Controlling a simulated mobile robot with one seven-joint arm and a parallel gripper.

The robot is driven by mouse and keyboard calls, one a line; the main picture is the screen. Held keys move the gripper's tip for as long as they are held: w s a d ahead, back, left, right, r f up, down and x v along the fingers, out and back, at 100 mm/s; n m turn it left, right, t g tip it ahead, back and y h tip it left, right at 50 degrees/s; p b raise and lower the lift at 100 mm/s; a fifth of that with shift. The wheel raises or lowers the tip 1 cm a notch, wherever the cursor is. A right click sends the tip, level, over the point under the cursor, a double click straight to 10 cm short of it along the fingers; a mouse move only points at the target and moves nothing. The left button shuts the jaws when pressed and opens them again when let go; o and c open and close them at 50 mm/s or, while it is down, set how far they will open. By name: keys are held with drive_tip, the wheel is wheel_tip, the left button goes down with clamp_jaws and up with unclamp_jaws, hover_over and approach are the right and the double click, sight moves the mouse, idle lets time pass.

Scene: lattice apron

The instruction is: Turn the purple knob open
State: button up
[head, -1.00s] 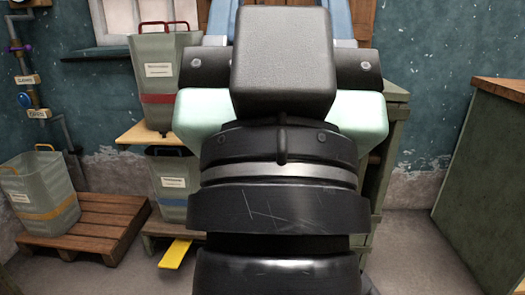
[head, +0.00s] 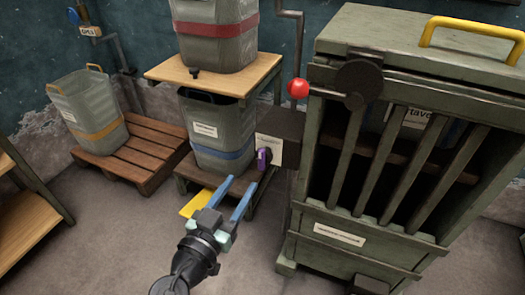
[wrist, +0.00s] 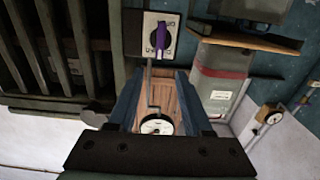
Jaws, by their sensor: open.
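The purple knob (head: 263,158) sits on the front of a dark box with a white plate (head: 268,149), between the shelf stand and the slatted green cabinet. In the wrist view, the purple knob (wrist: 160,42) stands upright on its white plate (wrist: 147,30), above and beyond the fingertips; the plate's lettering is too blurred to read. My gripper (head: 242,182) is open and empty, with its two blue fingers reaching toward the box and stopping short of the knob. In the wrist view, my gripper (wrist: 158,78) has the knob roughly in line with its gap.
A slatted green cabinet (head: 340,236) with a red-ball lever (head: 298,88) stands close on the right. A grey bin with a blue band (head: 222,150) stands left of the box.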

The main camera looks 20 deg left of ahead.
sight(260, 155)
drive_tip(key=w, duration=0.6)
drive_tip(key=w+b, duration=0.1)
drive_tip(key=w, duration=0.5)
drive_tip(key=shift+d+r, duration=0.1)
drive_tip(key=shift+d, duration=0.1)
clamp_jaws()
